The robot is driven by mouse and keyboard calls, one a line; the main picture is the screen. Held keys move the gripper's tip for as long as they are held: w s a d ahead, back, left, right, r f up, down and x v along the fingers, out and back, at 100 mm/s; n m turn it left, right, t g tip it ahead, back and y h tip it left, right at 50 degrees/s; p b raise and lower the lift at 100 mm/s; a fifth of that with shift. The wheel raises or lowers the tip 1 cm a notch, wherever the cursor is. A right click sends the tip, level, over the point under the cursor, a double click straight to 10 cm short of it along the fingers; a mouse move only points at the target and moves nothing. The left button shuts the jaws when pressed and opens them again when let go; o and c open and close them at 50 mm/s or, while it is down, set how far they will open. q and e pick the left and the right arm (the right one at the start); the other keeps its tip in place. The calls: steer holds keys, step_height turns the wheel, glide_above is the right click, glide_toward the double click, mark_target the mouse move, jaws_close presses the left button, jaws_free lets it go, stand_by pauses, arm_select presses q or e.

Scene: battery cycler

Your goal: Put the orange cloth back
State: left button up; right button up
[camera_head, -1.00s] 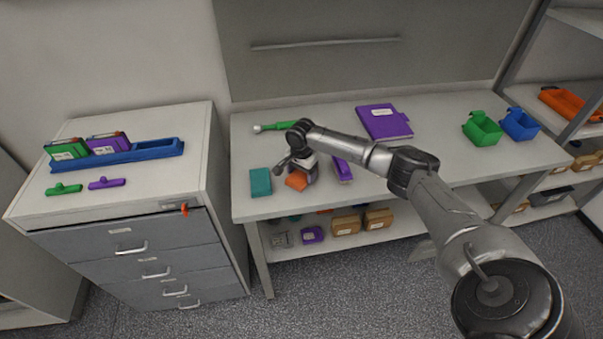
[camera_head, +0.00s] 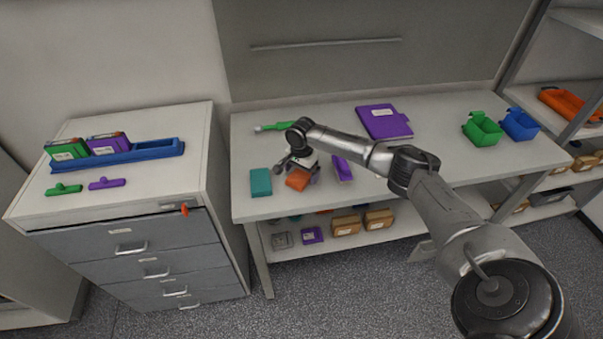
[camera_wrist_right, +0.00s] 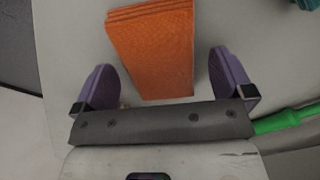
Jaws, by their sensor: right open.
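The orange cloth (camera_head: 298,180) lies folded on the bench top near its front edge. In the right wrist view the orange cloth (camera_wrist_right: 152,50) reaches from the top edge down between the two purple fingertips. My right gripper (camera_head: 300,172) is directly over the cloth with its jaws open; in the wrist view the right gripper (camera_wrist_right: 163,85) has a finger on each side of the cloth, with gaps to both. I cannot tell how high the fingertips are above the bench. My left gripper is not in view.
A teal folded cloth (camera_head: 261,182) lies just left, a purple object (camera_head: 342,168) just right. A green-handled tool (camera_head: 275,127) lies behind. A drawer cabinet (camera_head: 180,115) stands left.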

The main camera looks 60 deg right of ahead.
mark_target(301, 174)
step_height(301, 174, up, 12)
steer(key=p, duration=0.1)
steer(key=shift+f+p, duration=0.2)
steer(key=shift+p, duration=0.1)
